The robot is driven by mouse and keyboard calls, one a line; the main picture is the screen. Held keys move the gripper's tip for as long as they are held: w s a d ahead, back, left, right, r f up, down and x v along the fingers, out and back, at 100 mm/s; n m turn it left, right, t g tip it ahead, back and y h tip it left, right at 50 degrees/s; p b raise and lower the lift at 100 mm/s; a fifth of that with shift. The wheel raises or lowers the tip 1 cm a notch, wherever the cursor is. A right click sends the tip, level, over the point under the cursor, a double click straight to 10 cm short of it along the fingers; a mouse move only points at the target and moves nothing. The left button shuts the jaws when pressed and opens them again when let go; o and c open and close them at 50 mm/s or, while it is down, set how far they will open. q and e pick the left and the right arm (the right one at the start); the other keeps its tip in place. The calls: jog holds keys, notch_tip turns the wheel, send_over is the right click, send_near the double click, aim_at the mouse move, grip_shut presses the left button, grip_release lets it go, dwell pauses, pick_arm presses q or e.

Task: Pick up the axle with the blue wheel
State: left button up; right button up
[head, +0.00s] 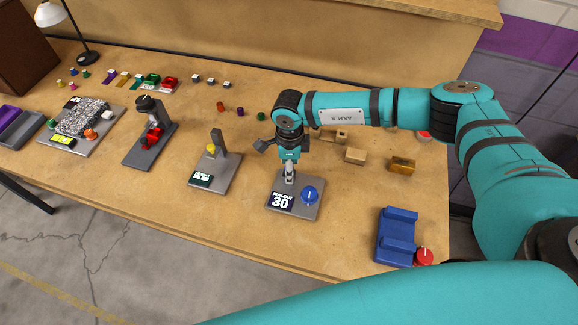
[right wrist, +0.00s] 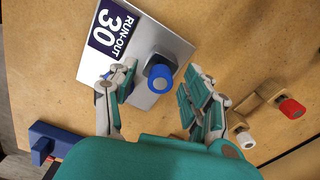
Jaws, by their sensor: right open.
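The blue wheel (head: 309,194) stands on the right side of the grey plate (head: 300,210) labelled RUN-OUT 30. In the right wrist view the blue wheel (right wrist: 160,78) shows as a short blue cylinder with a greyish middle. Any axle in it cannot be made out clearly. My right gripper (head: 289,174) points down over the plate, just left of and behind the wheel in the head view. In the right wrist view its fingers (right wrist: 158,90) are apart, with the wheel between them in the picture and nothing gripped. My left gripper is not in view.
A blue block (head: 396,236) with a red wheel (head: 424,257) stands at the front right. Wooden blocks (head: 356,155) lie behind the plate. A grey stand (head: 216,172) with a yellow part stands to the left. Bare table lies between the plate and the blue block.

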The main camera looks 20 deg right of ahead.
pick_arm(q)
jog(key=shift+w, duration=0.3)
pick_arm(e)
grip_shut()
notch_tip(320, 180, up, 10)
jog(key=b, duration=0.2)
jog(key=shift+b, duration=0.4)
pick_arm(q)
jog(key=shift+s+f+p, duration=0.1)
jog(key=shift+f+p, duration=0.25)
jog(key=shift+p, duration=0.7)
pick_arm(e)
jog(key=shift+r, duration=2.55)
